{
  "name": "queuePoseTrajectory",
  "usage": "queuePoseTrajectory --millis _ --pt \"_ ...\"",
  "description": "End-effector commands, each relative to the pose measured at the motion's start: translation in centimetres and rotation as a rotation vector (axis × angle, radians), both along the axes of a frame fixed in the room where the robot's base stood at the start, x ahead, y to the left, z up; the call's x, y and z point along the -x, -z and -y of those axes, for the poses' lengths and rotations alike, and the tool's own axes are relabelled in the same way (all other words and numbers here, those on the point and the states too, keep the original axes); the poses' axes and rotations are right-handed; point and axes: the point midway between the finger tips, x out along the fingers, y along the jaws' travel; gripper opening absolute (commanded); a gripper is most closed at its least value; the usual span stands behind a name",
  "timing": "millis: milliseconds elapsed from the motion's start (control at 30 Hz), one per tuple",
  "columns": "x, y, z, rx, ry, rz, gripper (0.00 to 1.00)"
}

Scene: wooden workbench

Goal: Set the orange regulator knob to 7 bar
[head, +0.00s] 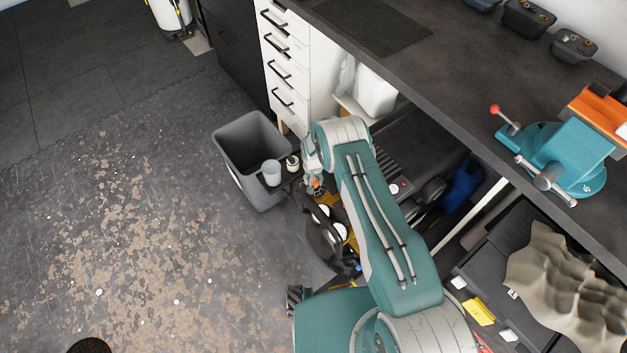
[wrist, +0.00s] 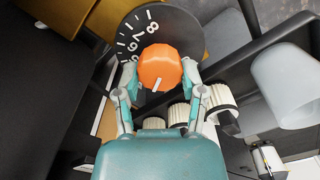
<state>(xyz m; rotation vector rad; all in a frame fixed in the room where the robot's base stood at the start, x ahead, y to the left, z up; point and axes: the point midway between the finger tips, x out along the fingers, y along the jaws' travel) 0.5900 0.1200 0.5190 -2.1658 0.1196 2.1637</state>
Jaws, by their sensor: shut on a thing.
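The orange regulator knob (wrist: 160,67) sits on a dark round dial (wrist: 183,25) with white numbers. Several numbers show along the dial's upper left, an 8 and a 7 among them; the lower part of the dial is hidden. A short white mark on the knob points down and slightly left in the wrist view, away from the visible 7. My gripper (wrist: 158,78) is shut on the knob, one finger on each side. In the head view the knob (head: 316,184) is a small orange spot under my gripper (head: 315,180), and no numbers can be read there.
A grey bin (head: 232,145) stands left of my gripper, with a pale cup-like container (head: 271,172) at its near side. White ribbed knobs (wrist: 220,98) lie close below the dial. The workbench (head: 440,75) with a teal vise (head: 565,155) is at right. Open floor lies at left.

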Motion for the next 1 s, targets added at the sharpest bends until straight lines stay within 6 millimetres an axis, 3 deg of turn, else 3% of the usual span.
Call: queuePoseTrajectory --millis 67,100,167,667,1000 --pt "0.4 0.3 -0.1 0.001 -0.001 -0.007 0.05" --pt "0.4 0.3 -0.1 0.001 -0.001 -0.007 0.66" --pt "0.4 0.3 0.0 0.001 -0.001 -0.007 0.87" --pt "0.1 -0.7 0.0 0.0 -0.002 -0.001 0.87" --pt "0.0 -6.7 -0.1 0.0 -0.002 0.001 0.87"
